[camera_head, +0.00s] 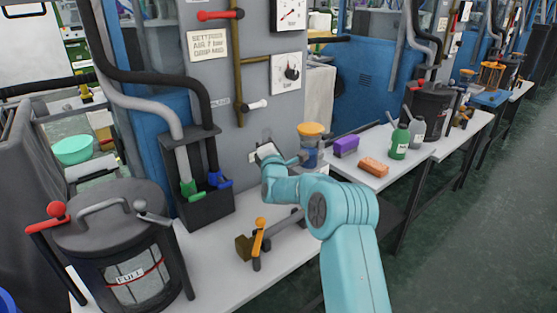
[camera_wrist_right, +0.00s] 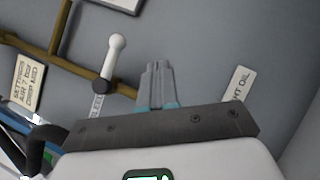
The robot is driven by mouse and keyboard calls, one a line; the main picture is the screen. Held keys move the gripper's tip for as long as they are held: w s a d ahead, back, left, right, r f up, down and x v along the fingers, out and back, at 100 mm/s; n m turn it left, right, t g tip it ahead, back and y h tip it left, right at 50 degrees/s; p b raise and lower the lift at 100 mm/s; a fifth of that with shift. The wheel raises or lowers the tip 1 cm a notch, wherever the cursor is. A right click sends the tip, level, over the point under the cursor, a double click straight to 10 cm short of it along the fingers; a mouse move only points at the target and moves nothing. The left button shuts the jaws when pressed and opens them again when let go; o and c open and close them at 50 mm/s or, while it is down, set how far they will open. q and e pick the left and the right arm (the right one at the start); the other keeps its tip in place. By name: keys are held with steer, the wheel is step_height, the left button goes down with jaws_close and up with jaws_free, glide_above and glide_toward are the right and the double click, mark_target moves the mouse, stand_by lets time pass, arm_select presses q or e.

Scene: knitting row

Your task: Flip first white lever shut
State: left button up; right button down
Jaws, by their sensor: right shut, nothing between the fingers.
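The white lever (camera_head: 257,104) sits on a thin brass pipe on the grey machine panel. Its handle points right, across the pipe, from a dark pivot. In the right wrist view the white lever (camera_wrist_right: 116,48) stands up and left of my fingertips, also across the pipe. My right gripper (camera_head: 266,140) is just below the lever in the head view, near the panel. In the wrist view its fingers (camera_wrist_right: 156,72) are together and empty, with a visible gap to the lever. My left gripper is not in view.
A yellow-lidded jar (camera_head: 310,145) stands close beside my right wrist. A black holder (camera_head: 205,195) and a lidded bucket (camera_head: 120,245) stand left on the bench.

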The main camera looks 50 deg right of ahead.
steer(key=s+a+f, duration=0.1)
steer(key=s+f, duration=0.3)
steer(key=s, duration=0.1)
steer(key=shift+s, duration=0.4)
steer(key=shift+a+f, duration=0.1)
steer(key=shift+a, duration=0.05)
